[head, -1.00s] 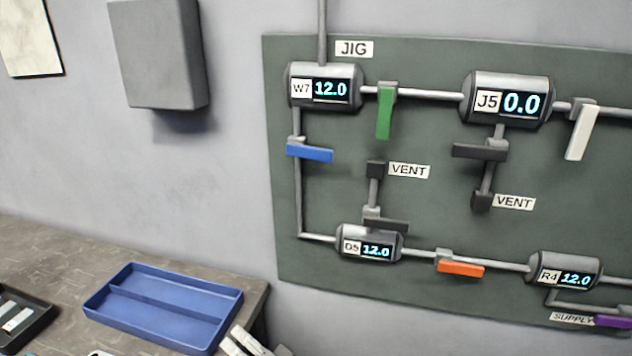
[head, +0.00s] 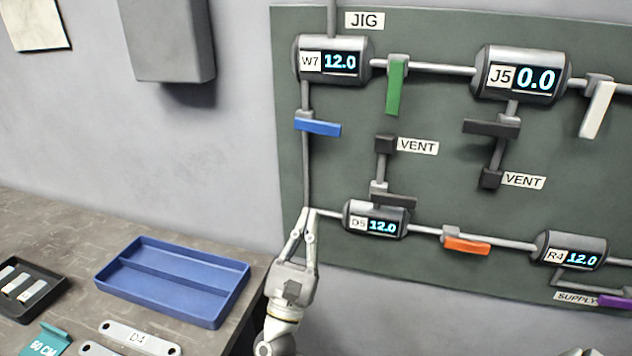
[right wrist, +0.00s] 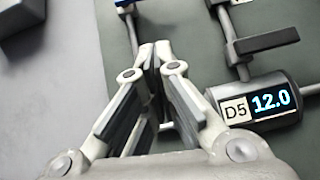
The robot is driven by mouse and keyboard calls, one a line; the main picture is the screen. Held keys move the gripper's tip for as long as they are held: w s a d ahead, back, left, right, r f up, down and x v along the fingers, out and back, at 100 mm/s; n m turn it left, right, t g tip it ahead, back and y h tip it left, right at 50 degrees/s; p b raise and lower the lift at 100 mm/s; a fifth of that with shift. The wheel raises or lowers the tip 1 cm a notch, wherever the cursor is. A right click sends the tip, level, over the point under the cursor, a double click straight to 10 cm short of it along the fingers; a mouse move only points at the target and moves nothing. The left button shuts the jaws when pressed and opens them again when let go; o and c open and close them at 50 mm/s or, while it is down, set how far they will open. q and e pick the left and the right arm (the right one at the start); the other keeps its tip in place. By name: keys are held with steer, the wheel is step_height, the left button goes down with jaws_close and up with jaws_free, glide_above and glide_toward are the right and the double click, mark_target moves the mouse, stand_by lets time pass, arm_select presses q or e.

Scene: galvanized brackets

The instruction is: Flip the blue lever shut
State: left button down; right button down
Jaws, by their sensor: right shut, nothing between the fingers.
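The blue lever (head: 318,127) is on the vertical pipe below gauge W7 (head: 333,61), on the left of the dark green panel. It points right, across the pipe and slightly downward. In the head view the tips are well below the blue lever, by the lower part of that pipe and left of gauge D5 (head: 376,220). I cannot tell if they touch the pipe. My left gripper is not clearly seen.
A green lever (head: 396,86) hangs right of W7. Dark levers (head: 394,200) sit on the vent pipes, and an orange lever (head: 467,247) lies along the lower pipe. A grey box (head: 170,40) is on the wall. A blue tray (head: 235,293) stands on the bench.

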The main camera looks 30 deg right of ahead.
mark_target(318, 126)
steer(key=p+x, duration=0.2)
steer(key=x, duration=0.1)
steer(key=p+x, duration=0.2)
steer(key=x, duration=0.2)
steer(key=r+p+x, duration=0.1)
steer(key=x, duration=0.3)
steer(key=shift+s+a+p, duration=0.35)
steer(key=shift+p, duration=0.05)
steer(key=shift+s+r+p, duration=0.15)
steer(key=shift+r+p, duration=0.45)
steer(key=shift+r, duration=0.35)
steer(key=shift+s+d+r+n+t+y+p, duration=0.15)
steer(key=shift+r+n+t+y, duration=0.15)
steer(key=shift+n, duration=0.25)
steer(key=shift+a+r+n+t+y+p, duration=0.1)
steer(key=shift+r+n+t+y+p, duration=0.15)
steer(key=shift+n+t, duration=0.25)
steer(key=shift+s+d+r+n+t+y+p, duration=0.1)
steer(key=shift+r+n+t+y, duration=0.1)
steer(key=shift+n+t+y, duration=0.25)
